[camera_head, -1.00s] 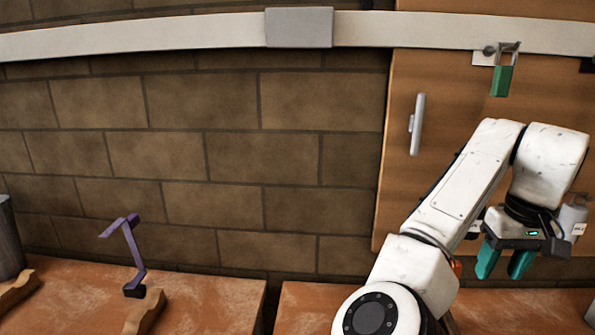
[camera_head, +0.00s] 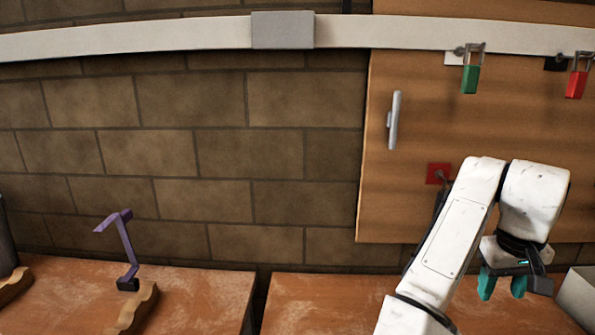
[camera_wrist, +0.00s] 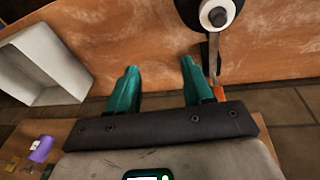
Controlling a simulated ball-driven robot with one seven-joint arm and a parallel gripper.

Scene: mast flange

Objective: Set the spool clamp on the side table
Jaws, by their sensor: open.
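My gripper (camera_head: 503,286) is open at the lower right of the head view, in front of the right-hand reddish-brown table (camera_head: 320,303). In the wrist view its two teal fingers (camera_wrist: 160,88) stand apart with nothing between them. A round white piece with a black ring (camera_wrist: 210,14) and a grey stem shows beyond the right finger; I cannot tell whether it is the spool clamp. I cannot tell which table is the side table.
A wooden wall panel (camera_head: 425,115) carries a handle, a green padlock (camera_head: 470,79) and a red padlock (camera_head: 577,84). A narrow gap separates the tables.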

